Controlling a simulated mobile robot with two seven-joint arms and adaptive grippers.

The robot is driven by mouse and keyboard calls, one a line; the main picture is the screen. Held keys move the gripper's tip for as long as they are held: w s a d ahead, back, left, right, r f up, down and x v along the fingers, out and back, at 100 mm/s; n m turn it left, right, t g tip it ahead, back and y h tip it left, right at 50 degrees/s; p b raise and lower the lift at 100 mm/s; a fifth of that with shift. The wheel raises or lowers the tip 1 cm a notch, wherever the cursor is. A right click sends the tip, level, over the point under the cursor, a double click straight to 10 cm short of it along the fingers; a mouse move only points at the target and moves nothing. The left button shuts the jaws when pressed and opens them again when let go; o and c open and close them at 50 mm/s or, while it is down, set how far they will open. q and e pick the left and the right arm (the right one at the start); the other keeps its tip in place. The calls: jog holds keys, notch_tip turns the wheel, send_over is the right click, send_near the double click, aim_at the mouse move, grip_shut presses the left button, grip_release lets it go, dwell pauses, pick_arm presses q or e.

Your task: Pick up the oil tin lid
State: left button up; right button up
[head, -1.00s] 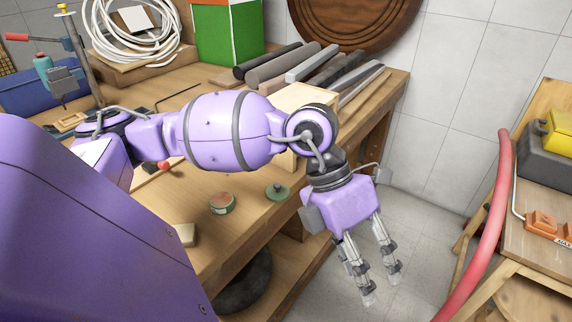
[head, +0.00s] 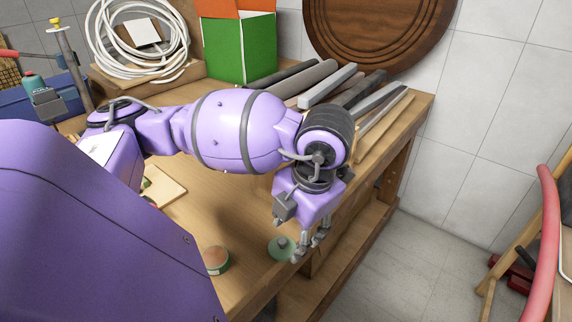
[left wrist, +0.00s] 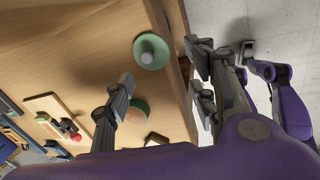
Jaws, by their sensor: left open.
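The oil tin lid (head: 281,248), a green disc with a grey knob in its middle, lies flat on the workbench near its front edge. It also shows in the left wrist view (left wrist: 151,51), with the knob facing up. My left gripper (head: 307,248) is open and empty, just right of the lid and pointing down. In the left wrist view the lid is beyond the spread fingers (left wrist: 162,72), apart from them. A green tin with a reddish-brown top (head: 216,261) stands left of the lid. My right gripper is not recognisable in these frames.
Bars (head: 330,85), a green box (head: 236,45) and a white coiled hose (head: 135,45) are at the back. Open floor (head: 430,260) lies right of the bench. A red hose (head: 543,250) hangs at the far right.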

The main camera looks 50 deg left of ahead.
aim_at(285, 244)
pick_arm(q)
jog(key=shift+w+a+f, duration=0.2)
jog(key=shift+w+a, duration=0.1)
jog(key=shift+w, duration=0.05)
jog(key=shift+s+f, duration=0.3)
jog(key=shift+f, duration=0.45)
jog(key=shift+a+f, duration=0.15)
jog(key=shift+f, duration=0.25)
jog(key=x, duration=0.4)
jog(key=shift+w+a+f+p, duration=0.1)
jog(key=shift+a+f+p, duration=0.05)
jog(key=shift+a+p, duration=0.3)
jog(key=shift+f, duration=0.15)
pick_arm(e)
jog(key=shift+w+r, duration=0.15)
jog(key=shift+r, duration=0.15)
pick_arm(q)
jog(key=c, duration=1)
pick_arm(e)
jog(key=shift+w+r, duration=0.2)
jog(key=shift+w, duration=0.05)
